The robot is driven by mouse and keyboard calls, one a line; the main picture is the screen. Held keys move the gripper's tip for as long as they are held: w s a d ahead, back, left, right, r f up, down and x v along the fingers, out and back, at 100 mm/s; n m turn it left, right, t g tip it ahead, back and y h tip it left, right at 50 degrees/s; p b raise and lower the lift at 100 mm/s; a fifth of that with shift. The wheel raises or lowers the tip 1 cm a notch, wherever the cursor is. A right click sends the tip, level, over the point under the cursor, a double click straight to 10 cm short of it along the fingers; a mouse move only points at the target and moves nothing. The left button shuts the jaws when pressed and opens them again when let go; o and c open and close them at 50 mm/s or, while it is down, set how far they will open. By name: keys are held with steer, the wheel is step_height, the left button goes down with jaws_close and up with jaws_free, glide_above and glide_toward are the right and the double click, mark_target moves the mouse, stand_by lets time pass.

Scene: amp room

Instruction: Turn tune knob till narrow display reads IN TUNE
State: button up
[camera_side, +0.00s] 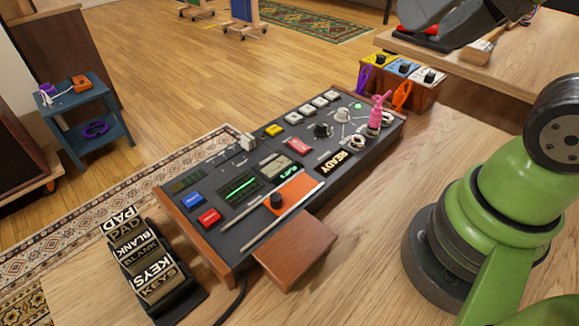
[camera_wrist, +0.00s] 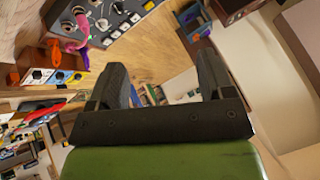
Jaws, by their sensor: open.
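The dark control console (camera_side: 229,222) lies on the wooden table in the side view, with part of it at the top left of the wrist view (camera_wrist: 125,22). A narrow dark display (camera_side: 187,181) sits at its left end; its text is too small to read. A black knob (camera_side: 277,201) stands on an orange panel and another black knob (camera_side: 322,130) stands further back; I cannot tell which is the tune knob. My gripper (camera_wrist: 165,78) is open and empty in the wrist view, away from the console's knobs.
Label blocks (camera_side: 150,262) lie at the left and a brown wooden block (camera_side: 292,253) in front. A green screen (camera_side: 240,188) shows a bright line.

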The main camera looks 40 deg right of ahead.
steer(key=shift+w, duration=0.15)
steer(key=c, duration=0.4)
steer(key=n+g+h, duration=0.2)
steer(key=n+g, duration=0.5)
steer(key=n, duration=0.1)
glide_above(322, 124)
step_height(322, 124, down, 17)
steer(key=shift+r, duration=0.2)
steer(key=shift+c, duration=0.2)
step_height(322, 124, down, 9)
steer(key=shift+f, duration=0.15)
